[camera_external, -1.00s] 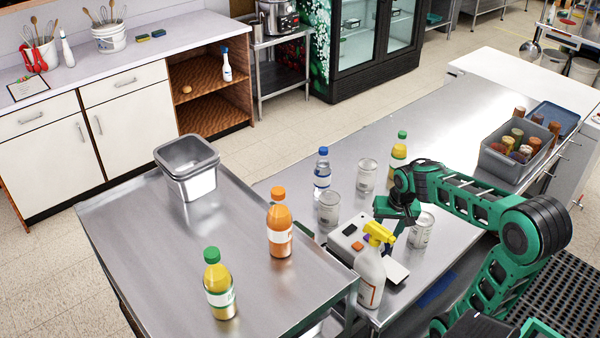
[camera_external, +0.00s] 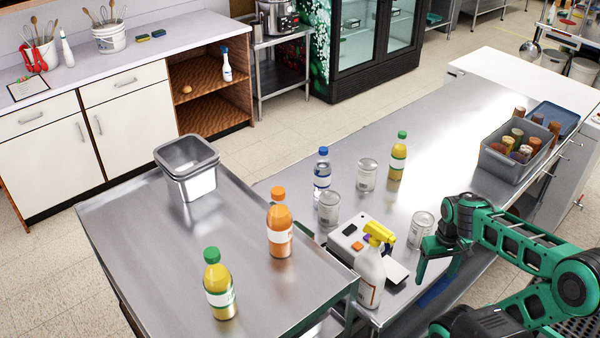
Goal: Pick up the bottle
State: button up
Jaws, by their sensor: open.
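Several bottles are in view. An orange bottle (camera_external: 280,228) and a yellow bottle with a green cap (camera_external: 219,285) stand upright on the left steel table (camera_external: 150,235). A clear bottle with a blue cap (camera_external: 322,174) and another yellow bottle with a green cap (camera_external: 397,160) stand on the right steel counter (camera_external: 440,130). A white spray bottle with a yellow head (camera_external: 370,270) stands at the near edge. My gripper (camera_external: 430,268) is open and empty, pointing down to the right of the spray bottle, apart from every bottle.
A white device (camera_external: 345,240) sits behind the spray bottle. A grey bin of jars (camera_external: 500,165) is at the right. The counter's middle is clear.

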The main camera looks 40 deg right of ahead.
notch_tip(320, 180, up, 18)
jog(key=n+t+y, duration=0.5)
jog(key=n+t, duration=0.4)
jog(key=t, duration=0.8)
send_over(330, 175)
jog(key=w, duration=0.2)
jog(key=shift+w+a+f, duration=0.1)
jog(key=shift+a+f, duration=0.1)
jog(key=shift+f, duration=0.25)
jog(key=shift+t, duration=0.3)
notch_tip(330, 175, down, 17)
jog(key=shift+f, duration=0.1)
jog(key=shift+a+f, duration=0.1)
jog(key=shift+f, duration=0.1)
jog(key=shift+w+n, duration=0.2)
jog(key=shift+n, duration=0.1)
jog(key=shift+x, duration=2.3)
